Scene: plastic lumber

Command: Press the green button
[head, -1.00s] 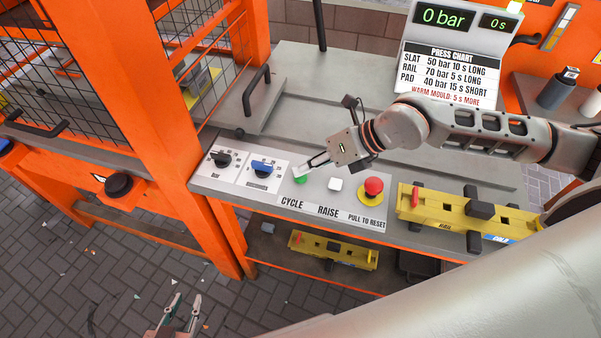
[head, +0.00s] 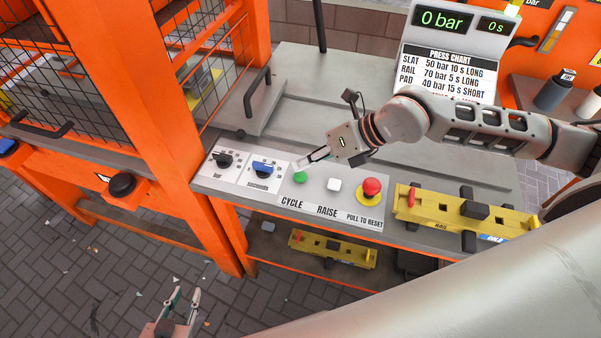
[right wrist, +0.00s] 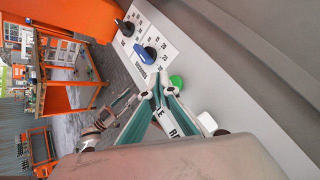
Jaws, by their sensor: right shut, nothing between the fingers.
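The green button (head: 299,177) sits on the control panel above the CYCLE label, left of a white button (head: 334,184). It also shows in the right wrist view (right wrist: 177,82), just right of the fingertips. My right gripper (head: 301,163) is shut and empty, its tips just above and behind the green button, apparently clear of it. The fingers also show in the right wrist view (right wrist: 151,88). My left gripper (head: 184,297) is open and empty, low over the paved floor at the bottom left.
A red button (head: 371,188) stands right of the white one. A blue knob (head: 263,167) and a black knob (head: 223,160) are to the left. A yellow mould (head: 465,212) lies on the bench at right. The display (head: 455,22) reads 0 bar and 0 s.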

